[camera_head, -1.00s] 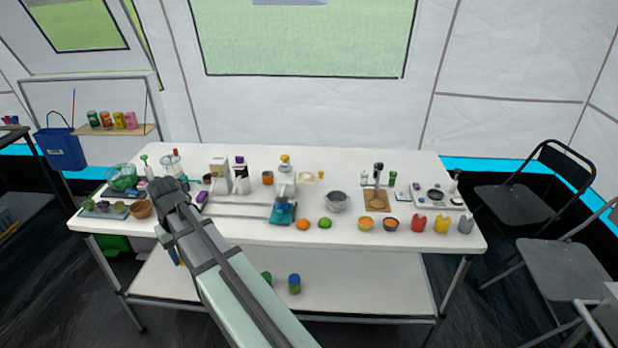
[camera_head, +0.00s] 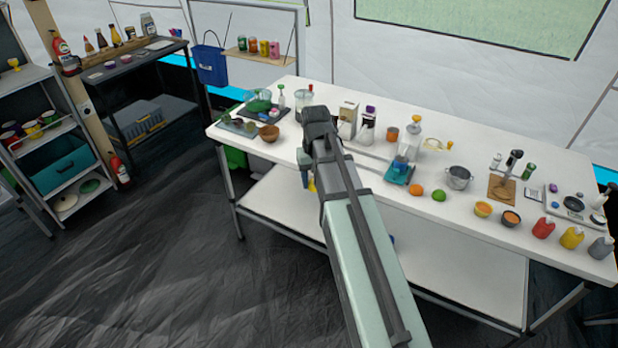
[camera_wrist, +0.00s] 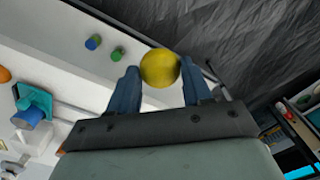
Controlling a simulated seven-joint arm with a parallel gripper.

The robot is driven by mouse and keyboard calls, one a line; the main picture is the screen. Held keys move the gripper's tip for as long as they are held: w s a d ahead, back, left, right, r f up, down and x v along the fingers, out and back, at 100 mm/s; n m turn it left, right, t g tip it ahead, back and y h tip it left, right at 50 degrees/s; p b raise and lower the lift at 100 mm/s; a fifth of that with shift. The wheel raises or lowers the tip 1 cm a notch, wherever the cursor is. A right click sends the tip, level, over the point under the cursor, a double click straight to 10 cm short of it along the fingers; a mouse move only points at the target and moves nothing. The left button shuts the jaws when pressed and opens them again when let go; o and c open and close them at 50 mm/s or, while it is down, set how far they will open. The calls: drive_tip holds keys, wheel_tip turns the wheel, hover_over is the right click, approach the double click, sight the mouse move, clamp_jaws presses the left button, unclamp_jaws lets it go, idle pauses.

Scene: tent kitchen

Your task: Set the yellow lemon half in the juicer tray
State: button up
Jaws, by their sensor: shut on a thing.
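The yellow lemon half (camera_wrist: 160,68) sits between the two blue fingers of my gripper (camera_wrist: 161,88) in the wrist view, looking like a rounded yellow ball from this side. My gripper is shut on it. In the head view my gripper (camera_head: 307,182) hangs at the table's front edge, left of the middle, with a bit of the yellow lemon half (camera_head: 312,186) showing under it. A teal tray (camera_head: 397,174), seemingly the juicer tray, stands on the table to the right of my gripper, at the foot of a white upright machine. The tray also shows at left in the wrist view (camera_wrist: 40,98).
An orange (camera_head: 417,190) and a lime (camera_head: 439,195) lie right of the tray, then a metal pot (camera_head: 459,178). A brown bowl (camera_head: 269,133) is left of my arm. Bottles and a blender-like jar stand behind. A lower shelf (camera_head: 460,275) runs under the table.

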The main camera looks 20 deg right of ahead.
drive_tip(key=d+r+m, duration=0.1)
drive_tip(key=d+m, duration=0.1)
drive_tip(key=d, duration=1.1)
wheel_tip(320, 180, up, 7)
drive_tip(key=m, duration=0.2)
hover_over(433, 143)
drive_tip(key=shift+s+a+f, duration=0.1)
drive_tip(key=shift+f, duration=0.15)
drive_tip(key=shift+f, duration=2.75)
drive_tip(key=shift+f, duration=0.55)
drive_tip(key=o, duration=0.5)
